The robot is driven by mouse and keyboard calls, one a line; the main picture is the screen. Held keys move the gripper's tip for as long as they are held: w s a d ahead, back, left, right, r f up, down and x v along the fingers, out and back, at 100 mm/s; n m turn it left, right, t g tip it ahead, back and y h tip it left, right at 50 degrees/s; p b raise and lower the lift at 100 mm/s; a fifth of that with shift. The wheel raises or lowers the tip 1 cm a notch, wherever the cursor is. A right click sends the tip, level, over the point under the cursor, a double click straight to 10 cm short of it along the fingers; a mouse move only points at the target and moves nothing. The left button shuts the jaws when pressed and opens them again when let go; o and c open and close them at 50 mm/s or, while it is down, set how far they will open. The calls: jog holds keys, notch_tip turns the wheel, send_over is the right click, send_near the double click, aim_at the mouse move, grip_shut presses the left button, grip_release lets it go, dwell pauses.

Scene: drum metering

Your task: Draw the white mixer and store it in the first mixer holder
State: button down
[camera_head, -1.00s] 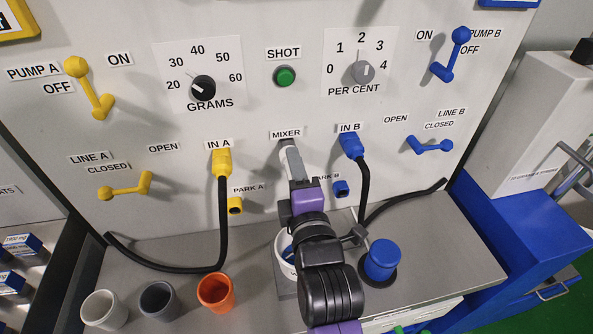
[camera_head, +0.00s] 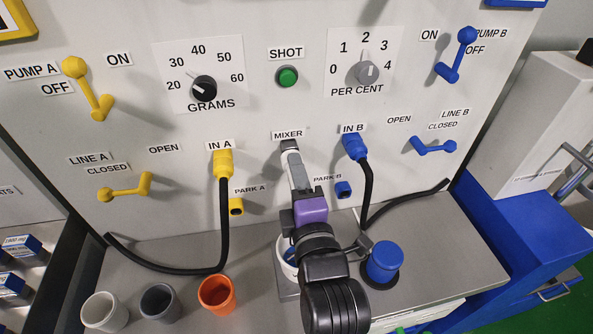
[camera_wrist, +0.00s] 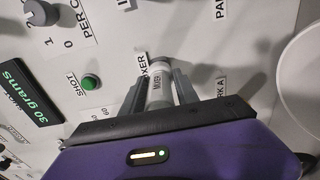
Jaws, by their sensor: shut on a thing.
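In the head view my gripper (camera_head: 297,170) is in front of the panel, just below the MIXER sign (camera_head: 288,134). A dark fitting (camera_head: 289,146) shows at the fingertips under that sign. The fingers hide most of the mixer there, and I cannot tell whether it is clear of the fitting. No mixer holder can be made out for certain.
A white cup (camera_head: 105,313), a grey cup (camera_head: 159,302) and an orange cup (camera_head: 216,293) stand at the counter's front left. A white bucket (camera_head: 284,262) is partly behind my arm. The blue-capped pot (camera_head: 383,261) is close on its right. Black hoses flank the arm.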

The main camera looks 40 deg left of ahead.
jog(key=shift+v, duration=1.7)
jog(key=shift+d, duration=0.1)
jog(key=shift+b+v, duration=0.4)
jog(key=shift+v, duration=1.55)
jog(key=shift+f, duration=0.1)
